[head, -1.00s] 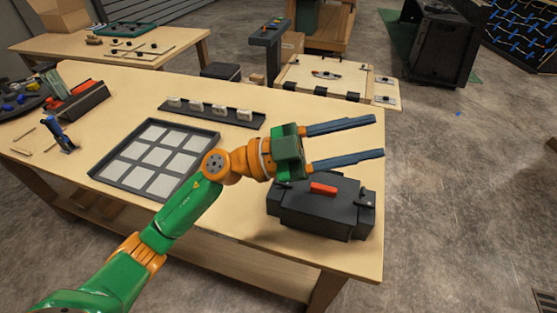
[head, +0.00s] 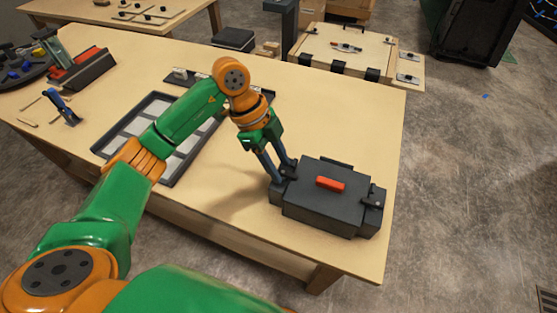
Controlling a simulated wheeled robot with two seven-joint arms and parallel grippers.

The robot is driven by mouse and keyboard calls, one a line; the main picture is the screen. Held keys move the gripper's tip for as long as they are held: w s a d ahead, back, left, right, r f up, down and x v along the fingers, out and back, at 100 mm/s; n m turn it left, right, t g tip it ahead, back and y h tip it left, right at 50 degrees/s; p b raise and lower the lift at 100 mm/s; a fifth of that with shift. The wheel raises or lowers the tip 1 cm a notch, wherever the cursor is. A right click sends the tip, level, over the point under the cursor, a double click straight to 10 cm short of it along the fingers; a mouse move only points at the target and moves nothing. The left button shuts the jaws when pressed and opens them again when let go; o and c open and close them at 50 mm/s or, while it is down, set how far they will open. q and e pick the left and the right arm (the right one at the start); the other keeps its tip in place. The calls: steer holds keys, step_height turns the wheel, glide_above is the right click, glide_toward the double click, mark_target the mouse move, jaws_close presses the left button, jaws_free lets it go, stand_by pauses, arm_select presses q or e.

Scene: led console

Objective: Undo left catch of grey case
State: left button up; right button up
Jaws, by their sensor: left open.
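The dark grey case (head: 315,208) sits closed on the front right part of the wooden table, with a red handle (head: 330,184) on its lid. Its right catch (head: 372,203) shows as a small dark part at the right end. My left gripper (head: 280,174) points down at the left end of the case, with its fingers open. The fingertips are at or just beside the left catch, which they partly hide. I cannot tell whether they touch it. My right gripper is out of view.
A tray with pale squares (head: 104,151) lies left of the case, partly hidden by my arm. A blue-handled tool (head: 63,108) and a red-and-dark block (head: 82,68) are farther left. Bare tabletop (head: 345,120) lies behind the case.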

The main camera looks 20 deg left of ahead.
arm_select(q)
steer(key=shift+s, duration=0.1)
jaws_close()
steer(key=shift+r, duration=0.1)
steer(key=shift+m+g+p, duration=0.35)
steer(key=shift+m+g, duration=0.05)
steer(key=shift+m, duration=0.6)
steer(key=m, duration=0.2)
steer(key=shift+w+m+g, duration=0.25)
steer(key=shift+m+g, duration=0.05)
steer(key=shift+g, duration=0.1)
steer(key=m, duration=0.1)
steer(key=m+g, duration=0.1)
steer(key=shift+w+d+m+y, duration=0.15)
steer(key=shift+m+y, duration=0.15)
steer(key=shift+y, duration=0.1)
steer(key=m, duration=0.2)
steer(key=m+g+y, duration=0.1)
steer(key=m, duration=0.1)
steer(key=shift+w+d+m+y+b, duration=0.1)
steer(key=shift+d+m+y+b, duration=0.05)
steer(key=shift+m+y+b, duration=0.15)
steer(key=m+y, duration=0.1)
steer(key=m, duration=0.2)
steer(key=shift+d+g, duration=0.15)
steer(key=shift+g, duration=0.15)
steer(key=shift+d+m+y+b, duration=0.15)
steer(key=shift+m+y+b, duration=0.3)
steer(key=shift+m, duration=1.05)
